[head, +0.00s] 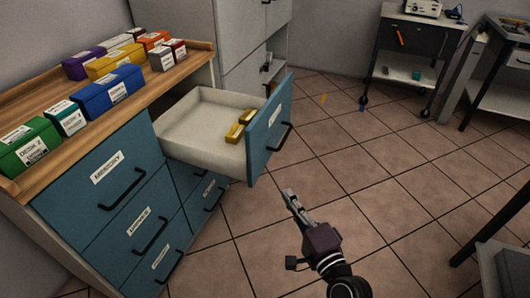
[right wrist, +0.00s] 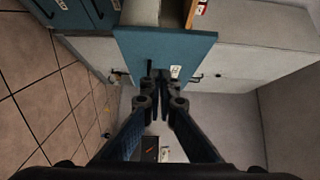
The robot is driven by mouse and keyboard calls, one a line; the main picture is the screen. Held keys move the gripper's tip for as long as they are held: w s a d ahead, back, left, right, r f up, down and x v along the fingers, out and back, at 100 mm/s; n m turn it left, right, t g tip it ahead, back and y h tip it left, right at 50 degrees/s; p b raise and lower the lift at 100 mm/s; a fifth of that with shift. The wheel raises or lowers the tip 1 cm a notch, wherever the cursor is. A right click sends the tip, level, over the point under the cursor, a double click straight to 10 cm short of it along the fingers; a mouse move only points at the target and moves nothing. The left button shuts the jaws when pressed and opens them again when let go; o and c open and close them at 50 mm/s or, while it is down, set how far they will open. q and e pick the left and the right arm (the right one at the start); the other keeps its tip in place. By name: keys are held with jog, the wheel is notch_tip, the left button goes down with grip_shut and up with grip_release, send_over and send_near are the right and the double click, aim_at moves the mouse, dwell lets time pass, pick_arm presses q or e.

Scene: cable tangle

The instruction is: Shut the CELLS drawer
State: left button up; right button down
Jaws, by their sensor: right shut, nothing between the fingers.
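One upper drawer (head: 200,118) of the teal cabinet stands pulled well out. It has a pale inside, a teal front (head: 268,128) and a black handle (head: 280,137). Two small yellow blocks (head: 236,132) lie in it near the front. Its label cannot be read here. My right gripper (head: 289,194) is shut and empty, in front of and apart from the drawer front in the head view. In the right wrist view, its closed fingers (right wrist: 158,80) point toward the teal front (right wrist: 135,42), which carries an unreadable white label (right wrist: 175,72). My left gripper is not in view.
A MEMORY drawer (head: 80,190) and other drawers beside and below are shut. Several coloured boxes (head: 110,90) stand on the wooden top. A wheeled cart (head: 412,45) stands at the back. The tiled floor (head: 370,150) right of the drawer is clear.

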jog(key=b, duration=0.1)
send_near(255, 159)
jog(key=w+d, duration=0.1)
jog(key=w, duration=0.2)
jog(key=a, duration=0.1)
jog(key=w+a, duration=0.1)
jog(key=shift+w+a+r, duration=0.15)
jog(key=shift+w+a, duration=0.2)
jog(key=shift+a, duration=0.05)
jog(key=shift+w+a, duration=0.15)
jog(key=shift+a, duration=0.3)
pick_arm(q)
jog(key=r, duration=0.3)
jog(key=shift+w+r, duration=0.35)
